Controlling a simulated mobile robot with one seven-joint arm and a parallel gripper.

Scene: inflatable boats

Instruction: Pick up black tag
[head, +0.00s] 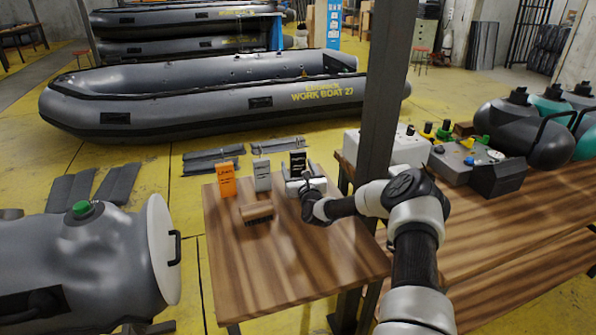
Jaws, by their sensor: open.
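The black tag (298,162) stands upright at the far right of the small wooden table (290,265), with a light base or block below it. My gripper (307,181) is at the end of my arm, close beside the tag on its near right side. In this view it overlaps the tag's lower part, and I cannot tell whether they touch. The gripper is open. Its fingers are small and partly hidden by the wrist.
An orange tag (226,179) and a grey tag (262,175) stand left of the black tag. A brown wooden block (257,212) lies in front of them. A dark post (381,100) rises right of the table. The table's front is clear.

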